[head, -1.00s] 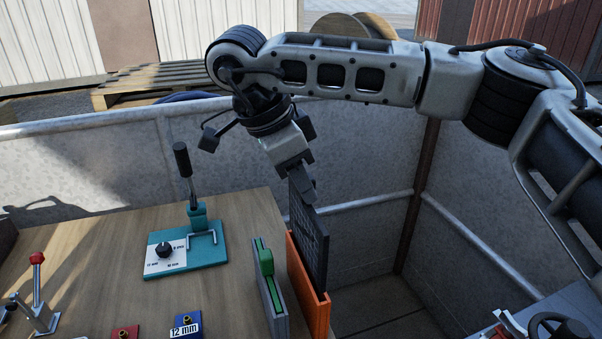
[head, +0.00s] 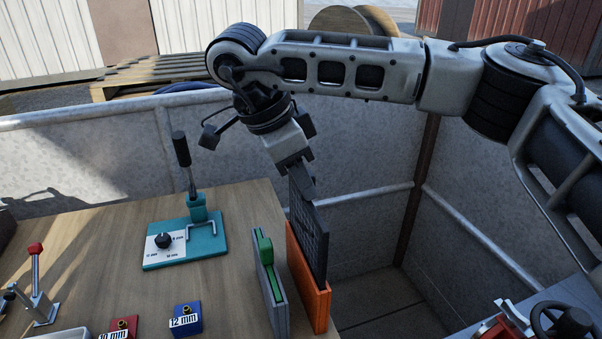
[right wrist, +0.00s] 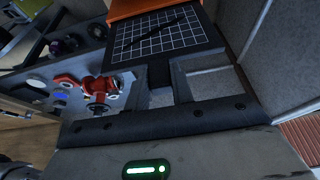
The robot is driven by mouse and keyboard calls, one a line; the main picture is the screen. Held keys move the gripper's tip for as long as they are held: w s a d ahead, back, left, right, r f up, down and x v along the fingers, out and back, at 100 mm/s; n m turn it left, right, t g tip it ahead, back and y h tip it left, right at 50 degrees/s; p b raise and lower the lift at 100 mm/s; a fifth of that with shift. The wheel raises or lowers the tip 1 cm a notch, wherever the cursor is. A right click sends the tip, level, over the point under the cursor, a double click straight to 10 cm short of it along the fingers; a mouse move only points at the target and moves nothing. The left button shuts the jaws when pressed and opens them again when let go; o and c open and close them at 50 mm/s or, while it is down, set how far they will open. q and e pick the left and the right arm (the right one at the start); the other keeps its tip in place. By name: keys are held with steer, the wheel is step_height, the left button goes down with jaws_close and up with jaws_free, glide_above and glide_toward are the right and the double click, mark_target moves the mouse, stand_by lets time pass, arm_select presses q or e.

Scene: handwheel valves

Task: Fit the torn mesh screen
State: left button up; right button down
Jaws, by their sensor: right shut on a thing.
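The torn mesh screen (head: 309,228) is a dark upright panel whose lower part is inside the orange holder (head: 309,292) at the table's right edge. In the right wrist view, the screen (right wrist: 155,35) shows a pale grid with a dark diagonal tear, and the orange holder (right wrist: 139,8) lies beyond its far edge. My right gripper (head: 303,186) points down and is shut on the screen's top edge. The right wrist view shows its fingers (right wrist: 160,80) at the screen's near edge. How deep the screen sits is hidden by the holder. My left gripper is not in view.
A grey holder with a green piece (head: 265,250) stands just left of the orange one. A teal base with a black-handled lever (head: 205,243) is farther left. Blue (head: 186,318) and red (head: 122,328) blocks and a red-tipped lever (head: 36,280) are in front. Metal walls and a rail enclose the back.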

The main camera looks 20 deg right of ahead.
mark_target(299, 191)
steer(key=shift+f+b, duration=0.5)
steer(key=shift+f, duration=0.45)
steer(key=shift+f+b, duration=0.45)
steer(key=shift+f, duration=0.25)
steer(key=shift+f+b, duration=0.35)
steer(key=shift+f, duration=0.15)
steer(key=shift+f+b, duration=0.55)
steer(key=shift+f, duration=0.25)
steer(key=shift+f+b, duration=0.3)
steer(key=shift+f, duration=0.2)
steer(key=shift+f+b, duration=0.45)
steer(key=shift+f, duration=0.25)
steer(key=shift+f+b, duration=0.45)
steer(key=shift+f, duration=0.2)
steer(key=shift+f+b, duration=0.55)
steer(key=shift+f, duration=0.6)
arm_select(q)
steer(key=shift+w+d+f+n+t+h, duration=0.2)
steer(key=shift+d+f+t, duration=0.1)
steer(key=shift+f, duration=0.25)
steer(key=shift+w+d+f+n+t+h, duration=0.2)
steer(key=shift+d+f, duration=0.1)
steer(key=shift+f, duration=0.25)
arm_select(e)
steer(key=c, duration=1.1)
jaws_free()
